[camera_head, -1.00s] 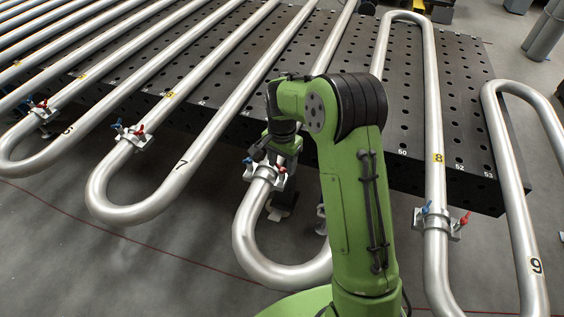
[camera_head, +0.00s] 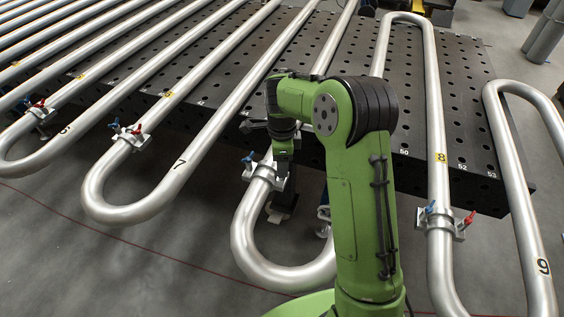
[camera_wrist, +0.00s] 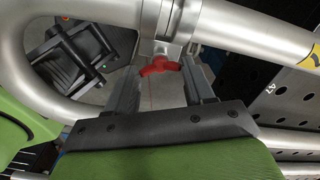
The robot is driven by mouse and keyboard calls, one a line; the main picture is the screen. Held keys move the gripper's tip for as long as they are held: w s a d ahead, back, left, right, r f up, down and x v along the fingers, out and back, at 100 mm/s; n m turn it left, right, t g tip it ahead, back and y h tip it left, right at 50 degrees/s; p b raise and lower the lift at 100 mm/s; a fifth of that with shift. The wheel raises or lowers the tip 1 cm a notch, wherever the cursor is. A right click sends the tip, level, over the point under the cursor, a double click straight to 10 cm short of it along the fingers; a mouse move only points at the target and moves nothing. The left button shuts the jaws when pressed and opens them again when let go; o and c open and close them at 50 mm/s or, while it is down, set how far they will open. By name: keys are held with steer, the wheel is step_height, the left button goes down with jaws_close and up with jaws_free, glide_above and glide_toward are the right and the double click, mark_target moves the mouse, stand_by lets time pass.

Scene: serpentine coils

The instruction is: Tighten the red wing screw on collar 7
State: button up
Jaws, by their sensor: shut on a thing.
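The silver collar (camera_head: 264,172) sits around the middle pipe near its bend; its number is not readable in the head view. Its blue wing screw (camera_head: 249,158) stands on the left side. My gripper (camera_head: 282,172) is at the right side of this collar and hides the red side in the head view. In the wrist view the red wing screw (camera_wrist: 159,67) lies between the two fingertips, below the collar (camera_wrist: 163,18). My gripper (camera_wrist: 163,75) is shut on the red wing screw there. The screw's thread is hidden.
Another collar (camera_head: 440,221) with blue and red screws is on the pipe marked 8 at right. More collared pipes lie to the left. The black perforated table (camera_head: 470,120) is behind. A dark support (camera_wrist: 75,62) stands inside the bend in the wrist view.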

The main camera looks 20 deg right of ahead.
steer(key=shift+w+r+m+b, duration=0.15)
steer(key=shift+m+b, duration=0.25)
steer(key=shift+m, duration=0.9)
steer(key=o, duration=1.1)
steer(key=shift+c, duration=0.2)
step_height(320, 180, up, 16)
steer(key=p, duration=0.4)
steer(key=shift+f, duration=0.2)
